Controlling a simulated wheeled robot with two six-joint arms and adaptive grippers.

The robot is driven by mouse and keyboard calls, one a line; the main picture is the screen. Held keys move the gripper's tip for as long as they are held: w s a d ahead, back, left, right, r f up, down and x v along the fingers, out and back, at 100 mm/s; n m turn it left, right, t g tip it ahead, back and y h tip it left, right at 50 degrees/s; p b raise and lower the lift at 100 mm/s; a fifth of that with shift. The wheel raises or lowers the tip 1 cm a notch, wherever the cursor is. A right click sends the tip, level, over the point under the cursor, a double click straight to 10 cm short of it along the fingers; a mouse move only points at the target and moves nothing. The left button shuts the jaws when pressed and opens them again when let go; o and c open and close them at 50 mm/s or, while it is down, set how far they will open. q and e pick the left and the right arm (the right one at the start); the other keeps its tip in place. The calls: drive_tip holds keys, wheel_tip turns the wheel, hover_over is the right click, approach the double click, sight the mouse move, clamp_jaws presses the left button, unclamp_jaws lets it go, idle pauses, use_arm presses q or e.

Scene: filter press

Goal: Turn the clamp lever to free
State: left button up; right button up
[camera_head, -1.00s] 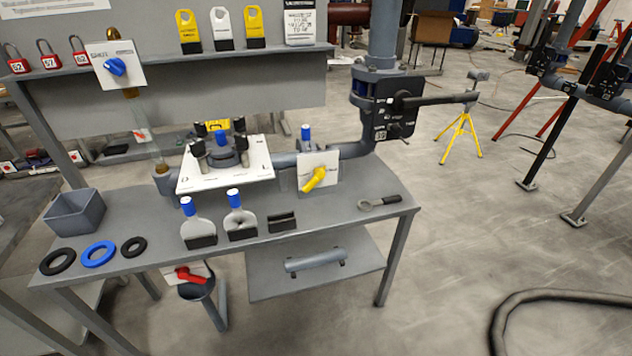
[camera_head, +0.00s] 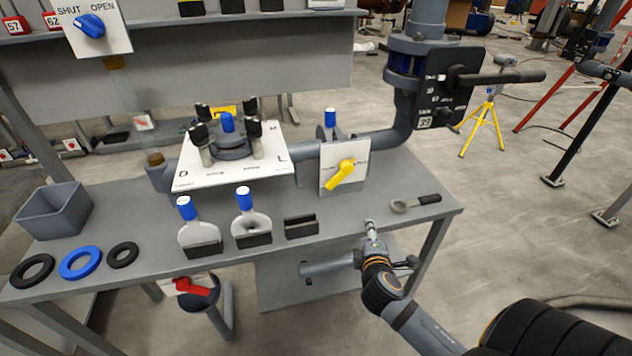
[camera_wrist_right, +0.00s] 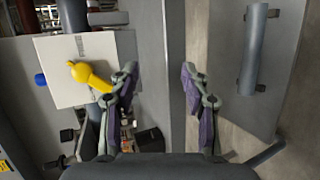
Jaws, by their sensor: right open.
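A yellow lever (camera_head: 346,171) is on a white square plate (camera_head: 330,183) at the right part of the bench; its handle slants down to the left. In the head view my right gripper (camera_head: 371,230) is near the bench's front edge, below and right of the yellow lever. My left gripper is not in view.
A black lever (camera_head: 500,77) on a dark plate stands at upper right. A blue knob (camera_head: 89,25) and red lever (camera_head: 193,287) are at left.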

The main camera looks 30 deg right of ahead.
sight(337, 182)
drive_tip(key=w+r+n+t, duration=0.2)
drive_tip(key=r+n, duration=0.1)
drive_tip(key=w+r+n, duration=0.1)
drive_tip(key=n, duration=0.1)
drive_tip(key=shift+w+a+r+t+y, duration=0.15)
drive_tip(key=shift+w+a+t+y, duration=0.15)
drive_tip(key=shift+w+a+t, duration=0.1)
drive_tip(key=n+t, duration=0.1)
drive_tip(key=n, duration=0.1)
drive_tip(key=w+a+r+n+y, duration=0.1)
drive_tip(key=r+n+t, duration=0.1)
drive_tip(key=n, duration=0.1)
drive_tip(key=shift+w+a+n+t+y, duration=0.15)
drive_tip(key=shift+n+t+y, duration=0.15)
drive_tip(key=shift+y, duration=0.1)
drive_tip(key=shift+w+a+r+n+y, duration=0.1)
drive_tip(key=shift+w+a+n+y, duration=0.15)
drive_tip(key=shift+n, duration=0.25)
drive_tip(key=shift+w+a+r+n+y, duration=0.1)
drive_tip(key=shift+n+y, duration=0.15)
drive_tip(key=shift+n, duration=0.25)
drive_tip(key=p+x, duration=0.2)
drive_tip(key=x, duration=0.8)
drive_tip(key=shift+w+r, duration=0.1)
drive_tip(key=shift+w, duration=0.15)
clamp_jaws()
